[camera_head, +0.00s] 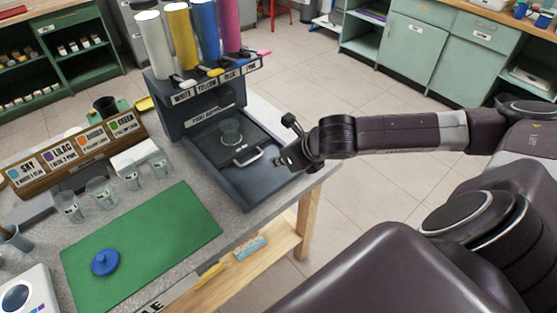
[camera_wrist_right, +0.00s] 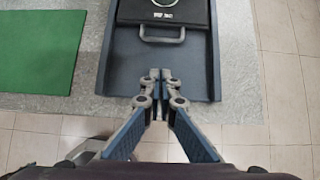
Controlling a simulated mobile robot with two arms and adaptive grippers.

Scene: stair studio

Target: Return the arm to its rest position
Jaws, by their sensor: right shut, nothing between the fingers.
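My right arm reaches in from the right in the head view, and its gripper (camera_head: 287,160) hangs over the front right end of the dark dispenser tray. In the right wrist view the right gripper (camera_wrist_right: 160,75) is shut and empty, its fingertips over the front part of the tray (camera_wrist_right: 118,72). The handle of the tray's sliding platform (camera_wrist_right: 162,36) lies just ahead of the fingertips, apart from them. A clear glass (camera_head: 231,131) stands on the platform behind the handle (camera_head: 248,157). My left gripper is in neither view.
The dispenser (camera_head: 205,100) holds white, yellow, blue and pink tubes with levers. A green mat (camera_head: 150,240) with a blue lid (camera_head: 105,262) lies on the table. Several glasses stand by the wooden label rack (camera_head: 75,155). Open floor (camera_head: 380,200) lies right of the table.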

